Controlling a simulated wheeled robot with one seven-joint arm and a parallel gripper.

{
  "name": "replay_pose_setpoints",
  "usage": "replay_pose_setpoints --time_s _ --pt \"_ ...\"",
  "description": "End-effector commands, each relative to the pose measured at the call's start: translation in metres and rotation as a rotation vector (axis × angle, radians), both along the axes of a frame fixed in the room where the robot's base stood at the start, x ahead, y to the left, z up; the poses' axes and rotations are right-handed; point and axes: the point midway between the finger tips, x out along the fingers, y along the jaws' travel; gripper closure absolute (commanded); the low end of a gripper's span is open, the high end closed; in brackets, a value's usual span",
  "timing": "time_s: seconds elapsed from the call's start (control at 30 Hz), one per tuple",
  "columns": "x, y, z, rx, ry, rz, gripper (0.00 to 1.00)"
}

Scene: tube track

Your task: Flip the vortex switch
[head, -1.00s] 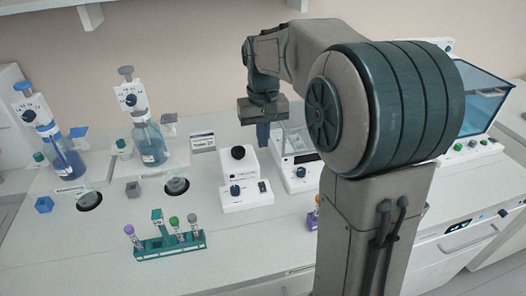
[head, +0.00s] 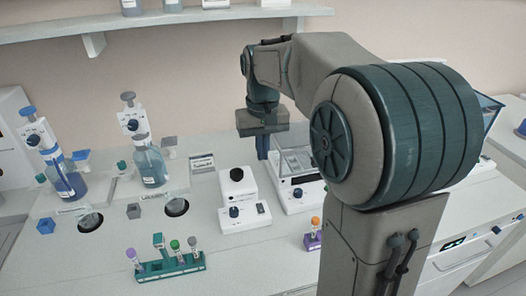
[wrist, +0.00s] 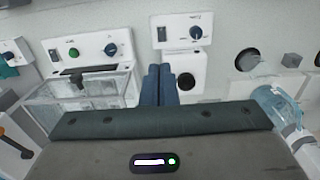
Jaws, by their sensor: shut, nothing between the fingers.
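The vortex mixer (head: 238,190) is a white device with a round black cup (head: 237,174) on top. Its front base carries a dark blue knob (head: 234,212) and a small dark switch (head: 260,209). In the wrist view the mixer (wrist: 186,57) is upside down at the top middle, with the switch (wrist: 162,33) left of the knob (wrist: 196,32). My gripper (head: 262,157) points down beside the mixer, to its right and behind it in the head view. Its blue fingers (wrist: 159,68) are closed together, empty, and apart from the switch. The switch's position is too small to tell.
A white balance (head: 300,195) with a clear box stands close right of my gripper. A green tube rack (head: 170,268) and a purple holder with an orange-capped tube (head: 313,237) lie in front. Dispenser bottles (head: 150,165) stand left. Bare counter lies before the mixer.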

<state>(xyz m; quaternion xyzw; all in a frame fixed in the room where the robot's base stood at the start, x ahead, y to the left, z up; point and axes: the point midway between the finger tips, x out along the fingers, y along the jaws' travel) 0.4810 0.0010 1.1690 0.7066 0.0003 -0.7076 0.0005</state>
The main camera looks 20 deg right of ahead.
Motion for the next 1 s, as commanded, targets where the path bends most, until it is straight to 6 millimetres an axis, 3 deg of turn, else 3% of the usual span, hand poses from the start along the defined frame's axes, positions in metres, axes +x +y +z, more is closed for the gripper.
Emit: replay_pose_setpoints --time_s 0.2,0.4,0.6,1.0 --pt "-0.007 -0.001 0.051 0.000 -0.009 -0.001 1.00" --pt "-0.012 -0.001 0.080 0.000 -0.006 -0.002 1.00" --pt "-0.014 -0.001 0.090 0.000 -0.004 -0.002 1.00" --pt "-0.020 0.000 0.086 -0.001 -0.013 -0.001 1.00"
